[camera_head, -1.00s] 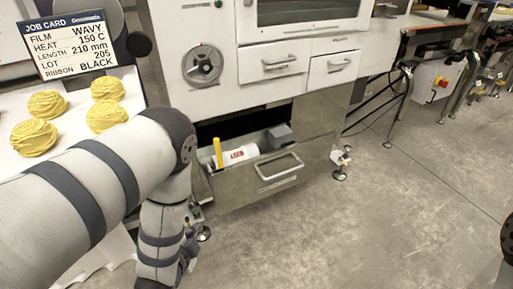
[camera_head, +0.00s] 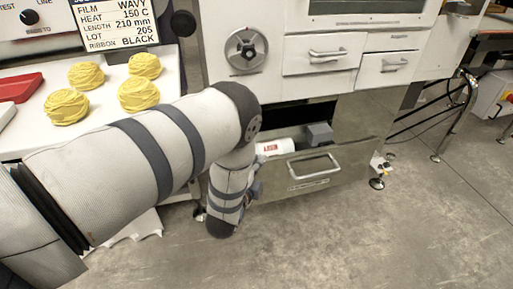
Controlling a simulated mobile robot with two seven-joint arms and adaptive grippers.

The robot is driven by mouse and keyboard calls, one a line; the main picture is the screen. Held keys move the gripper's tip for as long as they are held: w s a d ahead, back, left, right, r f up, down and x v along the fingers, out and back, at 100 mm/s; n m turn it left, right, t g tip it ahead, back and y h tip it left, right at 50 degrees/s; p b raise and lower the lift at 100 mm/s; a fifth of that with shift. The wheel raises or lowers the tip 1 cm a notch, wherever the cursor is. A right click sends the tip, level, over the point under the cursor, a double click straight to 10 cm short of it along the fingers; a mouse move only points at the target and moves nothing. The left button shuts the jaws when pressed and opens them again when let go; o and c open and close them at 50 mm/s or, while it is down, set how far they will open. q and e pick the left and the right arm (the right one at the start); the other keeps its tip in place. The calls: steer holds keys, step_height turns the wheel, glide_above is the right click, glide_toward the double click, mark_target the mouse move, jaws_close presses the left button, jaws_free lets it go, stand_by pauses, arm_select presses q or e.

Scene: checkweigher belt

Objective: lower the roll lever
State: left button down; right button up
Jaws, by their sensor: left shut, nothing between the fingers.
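The open low drawer (camera_head: 345,172) holds a white film roll (camera_head: 276,147) with red print and a grey block (camera_head: 319,134). The roll lever is not visible now; my left forearm and wrist cover the left end of the roll, where a yellow upright piece showed earlier. My left gripper (camera_head: 255,189) is mostly hidden behind my wrist, at the left end of the drawer front. It is shut, with nothing seen in it. I cannot tell whether it touches the drawer. My right gripper is out of view.
A job card (camera_head: 112,24) stands behind several yellow pasta nests (camera_head: 139,94) on the white table. A red tray (camera_head: 18,87) lies at far left. The machine has a round dial (camera_head: 246,50) and two closed drawers above the open one.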

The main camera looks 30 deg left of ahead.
arm_select(q)
steer(key=w+a+f+b, duration=0.1)
steer(key=w+a, duration=0.3)
steer(key=w, duration=0.2)
steer(key=shift+w+a+f, duration=0.25)
steer(key=shift+a, duration=0.1)
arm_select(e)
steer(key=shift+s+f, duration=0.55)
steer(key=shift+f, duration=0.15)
